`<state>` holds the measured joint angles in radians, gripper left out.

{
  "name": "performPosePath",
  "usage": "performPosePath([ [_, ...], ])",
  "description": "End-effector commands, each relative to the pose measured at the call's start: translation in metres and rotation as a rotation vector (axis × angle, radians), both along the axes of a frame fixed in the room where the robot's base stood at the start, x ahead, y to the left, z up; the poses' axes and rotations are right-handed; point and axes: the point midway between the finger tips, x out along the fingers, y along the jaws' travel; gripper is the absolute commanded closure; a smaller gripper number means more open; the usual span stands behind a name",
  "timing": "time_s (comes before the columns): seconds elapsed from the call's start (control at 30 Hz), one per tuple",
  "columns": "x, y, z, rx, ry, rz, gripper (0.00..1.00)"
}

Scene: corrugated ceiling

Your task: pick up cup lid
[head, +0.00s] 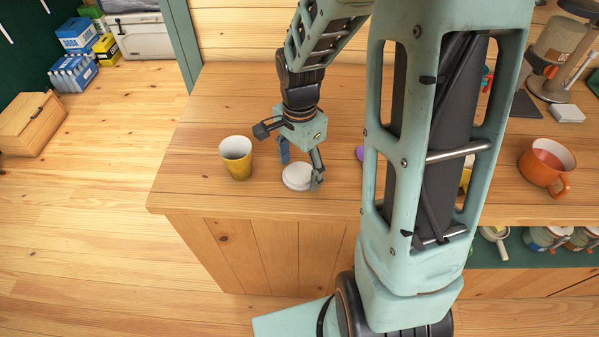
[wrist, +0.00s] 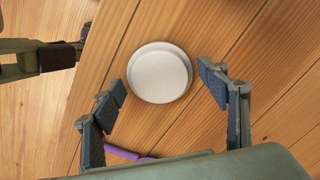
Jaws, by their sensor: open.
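The cup lid (head: 297,176) is a round white disc lying flat on the wooden counter, close to its front edge. In the wrist view the lid (wrist: 160,73) lies just beyond and between my fingertips. My gripper (head: 301,172) is open and points down over the lid, with one finger on each side in the wrist view (wrist: 164,88). Nothing is held. Whether a fingertip touches the lid I cannot tell.
A yellow cup (head: 237,160) stands left of the lid. A purple item (head: 359,154), partly hidden by my arm, lies to the right. An orange mug (head: 546,165) and a blender-like appliance (head: 556,50) stand farther right. The counter (head: 200,105) behind the cup is clear.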

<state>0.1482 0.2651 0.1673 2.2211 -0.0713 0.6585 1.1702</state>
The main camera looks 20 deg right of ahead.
Motion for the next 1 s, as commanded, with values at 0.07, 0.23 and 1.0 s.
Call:
performPosePath([
  [0.07, 0.000, 0.000, 0.000, 0.000, 0.000, 0.000, 0.32],
  [0.23, 0.000, 0.000, 0.000, 0.000, 0.000, 0.000, 0.49],
  [1.0, 0.005, -0.006, 0.029, -0.001, 0.000, 0.002, 0.51],
])
